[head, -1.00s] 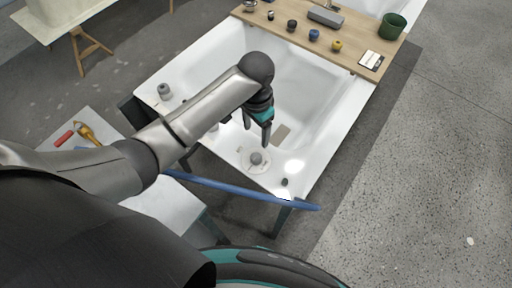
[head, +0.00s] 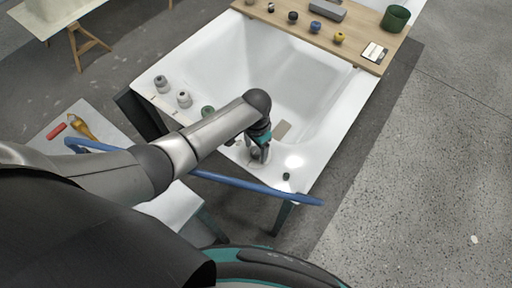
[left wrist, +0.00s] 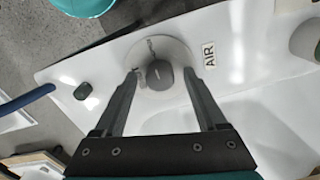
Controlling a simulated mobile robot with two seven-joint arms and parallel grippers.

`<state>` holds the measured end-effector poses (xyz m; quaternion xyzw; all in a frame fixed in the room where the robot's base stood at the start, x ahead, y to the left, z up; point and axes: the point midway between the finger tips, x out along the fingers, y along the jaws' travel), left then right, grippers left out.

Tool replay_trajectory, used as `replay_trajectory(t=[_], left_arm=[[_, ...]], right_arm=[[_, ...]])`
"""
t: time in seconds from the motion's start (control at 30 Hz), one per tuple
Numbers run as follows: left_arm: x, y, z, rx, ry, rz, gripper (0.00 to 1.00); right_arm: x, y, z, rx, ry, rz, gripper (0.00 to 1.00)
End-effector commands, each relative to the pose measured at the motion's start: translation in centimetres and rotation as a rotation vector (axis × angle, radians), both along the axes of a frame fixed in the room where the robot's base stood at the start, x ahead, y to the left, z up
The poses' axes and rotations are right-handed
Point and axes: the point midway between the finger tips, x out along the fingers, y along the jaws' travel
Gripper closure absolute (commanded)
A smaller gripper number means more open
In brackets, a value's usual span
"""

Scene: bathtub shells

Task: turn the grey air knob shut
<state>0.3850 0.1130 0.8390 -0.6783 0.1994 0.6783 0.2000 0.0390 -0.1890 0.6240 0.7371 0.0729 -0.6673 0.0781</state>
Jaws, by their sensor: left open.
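The grey air knob (left wrist: 160,75) sits on a white round plate (left wrist: 158,50) on the tub's rim, beside a label reading AIR (left wrist: 209,54). My left gripper (left wrist: 161,74) is open. In the left wrist view its two fingers stand on either side of the knob, with small gaps showing at this angle. In the head view the left gripper (head: 259,155) is down at the plate and covers most of the knob. My right gripper is not in view.
Other knobs stand on the same rim: two grey ones (head: 184,98) and a green one (head: 208,112), plus a small dark one (head: 286,176). A blue hose (head: 250,187) runs in front of the tub. A wooden board (head: 300,30) with several items spans the far end.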

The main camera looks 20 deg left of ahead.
Motion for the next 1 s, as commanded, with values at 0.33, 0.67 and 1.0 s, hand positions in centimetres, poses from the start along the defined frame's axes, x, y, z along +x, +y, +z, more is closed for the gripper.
replay_trajectory(t=[0.33,0.67,1.0], left_arm=[[0.02,-0.02,0.06,0.000,0.000,0.000,0.50],[0.02,-0.01,0.06,0.000,0.000,0.000,0.87],[0.02,-0.01,0.08,0.000,0.000,0.003,1.00]], right_arm=[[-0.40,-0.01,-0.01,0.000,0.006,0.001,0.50],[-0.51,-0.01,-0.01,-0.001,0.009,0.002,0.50],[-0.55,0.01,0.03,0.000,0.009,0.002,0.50]])
